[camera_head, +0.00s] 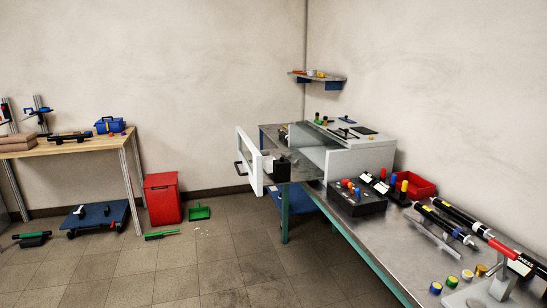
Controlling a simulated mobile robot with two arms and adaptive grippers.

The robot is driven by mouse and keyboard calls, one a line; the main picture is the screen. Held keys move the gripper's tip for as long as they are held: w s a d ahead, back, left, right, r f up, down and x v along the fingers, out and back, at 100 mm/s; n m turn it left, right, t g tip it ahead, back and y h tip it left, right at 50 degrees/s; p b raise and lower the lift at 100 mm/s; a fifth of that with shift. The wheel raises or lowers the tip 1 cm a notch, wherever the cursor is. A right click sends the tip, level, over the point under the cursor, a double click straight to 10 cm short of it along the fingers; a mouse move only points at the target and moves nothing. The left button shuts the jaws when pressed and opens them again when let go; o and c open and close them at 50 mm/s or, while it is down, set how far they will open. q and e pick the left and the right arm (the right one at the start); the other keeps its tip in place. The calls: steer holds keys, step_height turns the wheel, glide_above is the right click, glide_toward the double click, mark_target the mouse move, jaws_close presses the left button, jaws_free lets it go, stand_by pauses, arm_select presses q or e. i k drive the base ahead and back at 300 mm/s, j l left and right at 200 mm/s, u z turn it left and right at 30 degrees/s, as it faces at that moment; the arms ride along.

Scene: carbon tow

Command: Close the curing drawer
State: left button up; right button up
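The curing drawer (249,161) stands pulled out to the left from a grey cabinet (361,156) at the far end of the metal bench. Its front is a light upright frame with a dark handle (240,168) on its left side. A black block (278,164) sits behind the front, on or in the drawer; I cannot tell which. Neither of my grippers shows in the head view.
The metal bench (372,233) carries a black control box (357,199), a red bin (417,186), dark tubes and coloured jars. A red waste bin (162,198) and green dustpan (199,213) stand left. The floor (235,263) before the drawer is clear.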

mark_target(296, 168)
steer(key=i+j+z, duration=0.1)
steer(key=i, duration=0.35)
steer(key=i+j, duration=0.3)
steer(key=i, duration=0.15)
steer(key=i+j+z, duration=0.15)
steer(key=i, duration=0.3)
steer(key=j, duration=0.1)
